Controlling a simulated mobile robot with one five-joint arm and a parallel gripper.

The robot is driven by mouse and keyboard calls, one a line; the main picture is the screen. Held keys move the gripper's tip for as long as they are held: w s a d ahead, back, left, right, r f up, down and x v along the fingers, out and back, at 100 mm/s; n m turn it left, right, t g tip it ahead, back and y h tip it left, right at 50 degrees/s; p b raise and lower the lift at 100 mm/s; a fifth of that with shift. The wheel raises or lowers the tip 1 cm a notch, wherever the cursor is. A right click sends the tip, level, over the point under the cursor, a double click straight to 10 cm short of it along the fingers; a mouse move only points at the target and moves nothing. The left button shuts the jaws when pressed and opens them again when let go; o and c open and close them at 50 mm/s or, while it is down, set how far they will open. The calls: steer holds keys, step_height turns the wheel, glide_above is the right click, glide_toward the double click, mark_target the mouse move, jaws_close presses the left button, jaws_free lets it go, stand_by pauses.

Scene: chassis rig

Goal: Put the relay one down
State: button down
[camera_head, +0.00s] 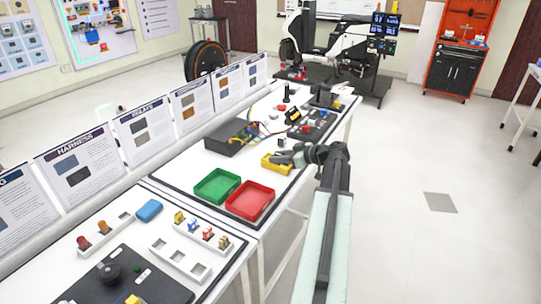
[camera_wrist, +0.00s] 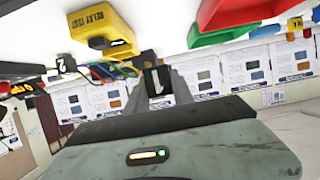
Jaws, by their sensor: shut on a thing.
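My gripper (camera_head: 296,156) is over the right part of the long white bench in the head view, just above and right of the yellow relay test block (camera_head: 277,163). In the wrist view my gripper (camera_wrist: 158,84) is shut on a small black relay (camera_wrist: 149,59), which shows between the fingers with a white marking. The relay is too small to make out in the head view. The yellow block with "RELAY TEST" lettering (camera_wrist: 100,22) shows up and left of the fingers in the wrist view, apart from the held relay. The wrist picture is turned over.
A green tray (camera_head: 217,172) and a red tray (camera_head: 268,213) lie left of the yellow block. A dark box with wires (camera_head: 222,138) stands behind it. A small part marked 2 (camera_wrist: 63,63) is in the wrist view. Upright sign boards line the bench's back edge.

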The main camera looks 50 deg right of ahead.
steer(key=w+d, duration=0.1)
steer(key=w, duration=0.2)
steer(key=w+d, duration=0.2)
steer(key=w, duration=0.1)
steer(key=w+d+f, duration=0.1)
steer(key=w, duration=0.2)
steer(key=shift+w+d+b, duration=0.15)
steer(key=shift+d+b, duration=0.25)
step_height(320, 180, down, 4)
steer(key=b, duration=0.4)
steer(key=shift+r, duration=0.25)
steer(key=shift+f, duration=0.15)
steer(key=c, duration=1.1)
jaws_free()
